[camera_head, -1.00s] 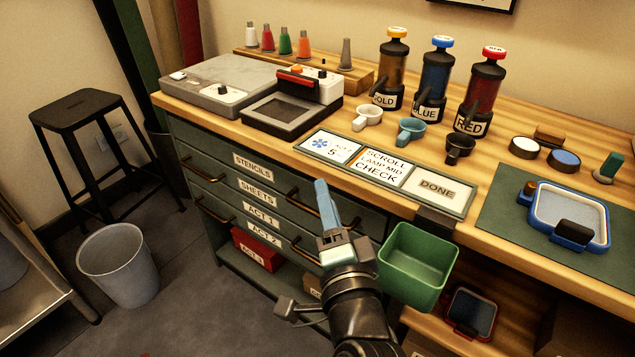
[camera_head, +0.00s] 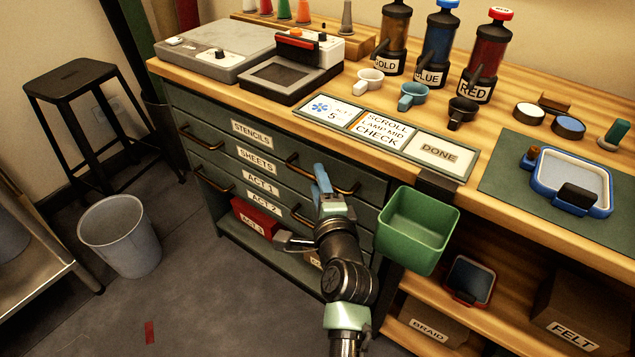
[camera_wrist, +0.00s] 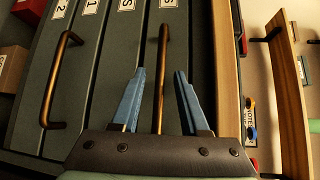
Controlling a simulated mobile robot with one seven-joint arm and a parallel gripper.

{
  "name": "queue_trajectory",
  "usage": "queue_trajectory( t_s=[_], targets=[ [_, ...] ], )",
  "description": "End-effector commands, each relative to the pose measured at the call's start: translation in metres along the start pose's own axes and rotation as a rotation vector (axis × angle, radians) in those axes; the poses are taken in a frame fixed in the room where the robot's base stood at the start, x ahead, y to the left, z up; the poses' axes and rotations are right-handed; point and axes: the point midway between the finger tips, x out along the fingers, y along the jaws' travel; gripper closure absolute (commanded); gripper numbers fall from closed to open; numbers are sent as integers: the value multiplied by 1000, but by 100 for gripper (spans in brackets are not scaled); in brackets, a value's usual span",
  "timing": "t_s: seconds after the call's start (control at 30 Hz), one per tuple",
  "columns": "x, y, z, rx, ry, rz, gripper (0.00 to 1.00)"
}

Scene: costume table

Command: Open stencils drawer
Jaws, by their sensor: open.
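The stencils drawer, labelled STENCILS (camera_head: 251,134), is the top drawer of the dark green cabinet under the worktop and is shut. A long brass bar handle (camera_head: 346,190) runs along its right part. It also shows in the wrist view (camera_wrist: 161,75), in line with the uppermost drawer. My gripper (camera_head: 321,172) is at this handle. Its blue fingers (camera_wrist: 159,75) are open, one on each side of the bar, with gaps between bar and fingers. Part of the handle is hidden behind my gripper in the head view.
A green bin (camera_head: 418,225) hangs just right of my gripper. Other shut drawers lie below, with another brass handle (camera_wrist: 50,85). A red box (camera_head: 254,215) stands on the low shelf. A grey waste bin (camera_head: 120,235) and black stool (camera_head: 70,82) stand left. Floor before the cabinet is mostly clear.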

Motion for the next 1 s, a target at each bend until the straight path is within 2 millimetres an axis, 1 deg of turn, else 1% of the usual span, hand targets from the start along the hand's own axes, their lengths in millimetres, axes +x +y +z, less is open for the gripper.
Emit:
queue_trajectory(
  t_s=[0.03,0.2,0.47,0.5,0.57,0.6,0.73,0.77,1.0],
  targets=[
    [6,1,0,-1,-1,0,56],
    [14,0,0,-2,-1,-1,56],
    [16,0,0,-2,0,0,56],
    [16,0,0,-2,0,0,57],
    [15,0,0,-2,0,0,68],
    [15,0,0,-2,0,0,75],
    [15,0,0,-1,0,0,99],
    [15,0,0,-2,0,0,100],
    [15,0,0,-1,0,0,100]
  ],
)
